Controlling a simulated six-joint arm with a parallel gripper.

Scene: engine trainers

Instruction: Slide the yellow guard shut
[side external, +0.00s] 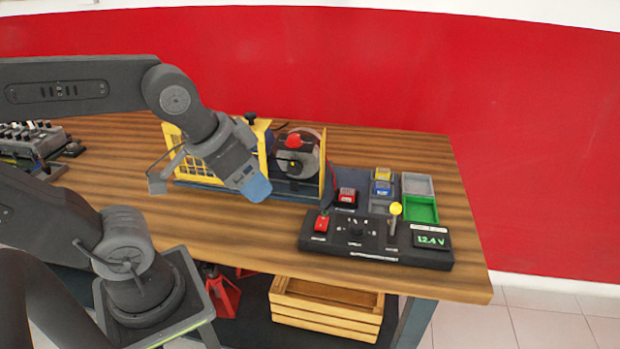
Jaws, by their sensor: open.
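The yellow guard (178,146) is a mesh panel with a black knob (250,117) at its top right. It stands at the left part of the engine trainer, and my arm hides much of it. To its right, a round grey wheel (309,155) with a red part shows uncovered inside the yellow frame. My gripper (256,188) is in front of the trainer, pointing down and right, with blue-grey fingertips. It is open, with nothing seen in it. It appears in front of the guard's right part; whether they touch cannot be told.
A black control panel (375,236) with a yellow-knobbed lever and a 12.4 V display sits at the front right. Behind it are small red, blue and yellow blocks and a green tray (421,210). Other equipment (32,139) stands at the far left. The front-middle tabletop is clear.

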